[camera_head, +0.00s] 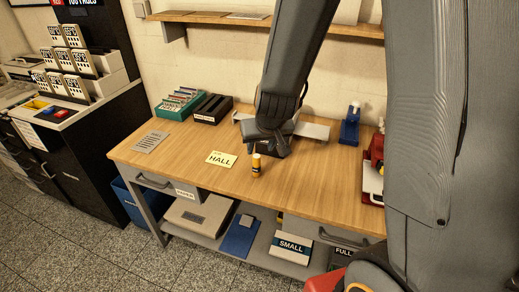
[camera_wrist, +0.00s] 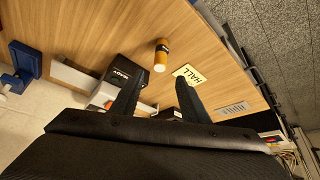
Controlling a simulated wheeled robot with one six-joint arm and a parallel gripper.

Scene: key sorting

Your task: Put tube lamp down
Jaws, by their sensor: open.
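The tube lamp, which I take to be the small yellow cylinder with a dark end (camera_head: 256,164), stands upright on the wooden table (camera_head: 195,150) just right of the yellow HALL note (camera_head: 221,159). In the wrist view, the lamp (camera_wrist: 161,55) is beyond and between the fingertips, with clear space around it. My gripper (camera_wrist: 160,80) is open with nothing between its two dark fingers. In the head view my arm end hangs over the table behind the lamp, and the fingers are hard to make out.
A black box marked READY (camera_wrist: 122,73) is close to one finger. At the back stand a card tray (camera_head: 180,103) and a black tray (camera_head: 212,109). A blue object (camera_head: 350,127) and a red one (camera_head: 372,160) are at right. The front left tabletop is mostly clear.

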